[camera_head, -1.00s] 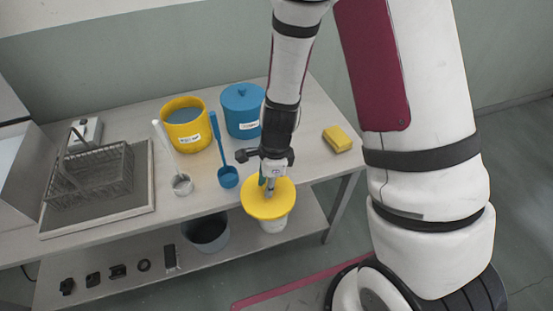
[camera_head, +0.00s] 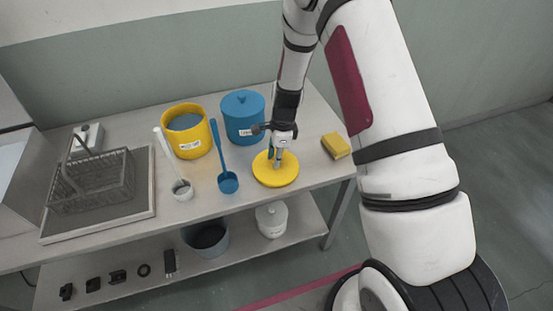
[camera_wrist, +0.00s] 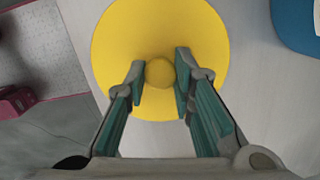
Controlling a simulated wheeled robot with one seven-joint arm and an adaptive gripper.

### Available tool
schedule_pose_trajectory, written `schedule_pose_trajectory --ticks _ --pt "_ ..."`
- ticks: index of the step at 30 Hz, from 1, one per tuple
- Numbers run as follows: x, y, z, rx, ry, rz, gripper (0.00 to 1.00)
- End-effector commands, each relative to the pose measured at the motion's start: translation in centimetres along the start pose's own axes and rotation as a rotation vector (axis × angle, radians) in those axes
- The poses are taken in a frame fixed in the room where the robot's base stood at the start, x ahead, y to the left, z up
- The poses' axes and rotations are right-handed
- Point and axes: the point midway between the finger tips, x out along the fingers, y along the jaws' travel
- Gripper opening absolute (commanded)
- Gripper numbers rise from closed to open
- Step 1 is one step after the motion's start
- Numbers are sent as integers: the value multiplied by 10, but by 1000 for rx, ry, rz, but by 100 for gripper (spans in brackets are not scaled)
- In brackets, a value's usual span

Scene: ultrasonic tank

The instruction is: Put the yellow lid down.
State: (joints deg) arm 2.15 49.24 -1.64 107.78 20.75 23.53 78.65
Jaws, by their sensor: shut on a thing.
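The yellow lid (camera_head: 268,176) is a flat round disc with a small knob. In the head view it is over the front part of the table top (camera_head: 317,176), right of the blue ladle; whether it touches the surface I cannot tell. My gripper (camera_head: 277,163) comes down on it from above. In the wrist view the lid (camera_wrist: 110,40) lies under my gripper (camera_wrist: 160,75), with the round knob between the two green-padded fingers, which are shut on it.
An open yellow pot (camera_head: 200,145) and a lidded blue pot (camera_head: 243,130) stand behind. A blue ladle (camera_head: 228,183), a white ladle (camera_head: 183,190) and a wire basket (camera_head: 95,185) are to the left. A yellow sponge (camera_head: 336,146) is at the right. A white pot (camera_head: 271,220) stands on the lower shelf.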

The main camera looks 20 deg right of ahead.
Motion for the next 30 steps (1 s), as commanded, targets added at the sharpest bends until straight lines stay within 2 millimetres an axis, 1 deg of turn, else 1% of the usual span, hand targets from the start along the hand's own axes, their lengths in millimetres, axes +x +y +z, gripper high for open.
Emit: schedule_pose_trajectory --ticks 4,15,16,17,18,19,27,30 --pt "11 0 -2 0 0 -2 0" --pt "14 -1 -2 0 0 -2 0" --pt "15 -1 -2 0 0 -3 25" --pt "14 -1 -2 0 0 -3 32" --pt "14 -1 -2 0 0 -3 41" --pt "14 0 -2 0 0 -3 43" --pt "14 0 -2 0 0 -3 43" --pt "9 -1 -1 -1 0 -4 43"
